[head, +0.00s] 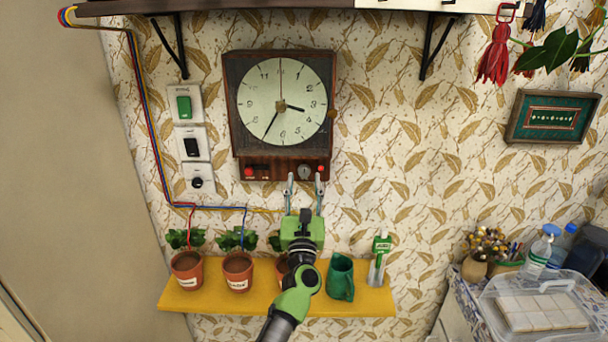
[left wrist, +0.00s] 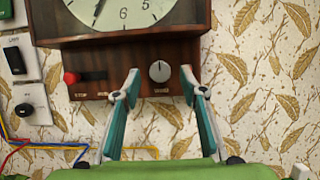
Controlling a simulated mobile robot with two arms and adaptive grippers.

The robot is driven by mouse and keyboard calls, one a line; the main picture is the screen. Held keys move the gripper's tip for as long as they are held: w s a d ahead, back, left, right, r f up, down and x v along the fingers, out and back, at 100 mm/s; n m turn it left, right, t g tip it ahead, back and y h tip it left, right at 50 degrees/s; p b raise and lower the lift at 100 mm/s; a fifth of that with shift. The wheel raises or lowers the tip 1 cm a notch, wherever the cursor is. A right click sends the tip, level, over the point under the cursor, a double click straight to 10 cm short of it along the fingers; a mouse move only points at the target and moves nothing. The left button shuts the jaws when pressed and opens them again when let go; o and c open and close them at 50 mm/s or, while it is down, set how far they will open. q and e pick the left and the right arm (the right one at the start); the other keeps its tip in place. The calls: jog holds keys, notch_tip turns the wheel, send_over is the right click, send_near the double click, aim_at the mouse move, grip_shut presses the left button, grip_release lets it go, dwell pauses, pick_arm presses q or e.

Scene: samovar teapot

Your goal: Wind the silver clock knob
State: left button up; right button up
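The wall clock (head: 281,105) has a dark wooden case and a white dial, and hangs on the patterned wall. Its silver knob (head: 304,172) sits at the lower right of the case. In the left wrist view the silver knob (left wrist: 160,71) shows above a small label, between my fingers. My left gripper (head: 305,178) is open and empty, pointing up at the clock's lower edge. In the left wrist view its two fingertips (left wrist: 160,78) stand apart on either side of the knob; I cannot tell how far in front of it they are. My right gripper is not in view.
Red controls (head: 250,171) sit on the case left of the knob. Wall switches (head: 192,147) are to the left of the clock. Below is a yellow shelf (head: 225,300) with potted plants (head: 238,270), a green pitcher (head: 341,277) and a green-labelled item (head: 380,258).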

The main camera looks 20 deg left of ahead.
aim_at(304, 174)
pick_arm(q)
jog(key=shift+x, duration=1.55)
jog(key=c, duration=1.1)
jog(key=shift+f+m, duration=0.1)
jog(key=shift+m, duration=0.4)
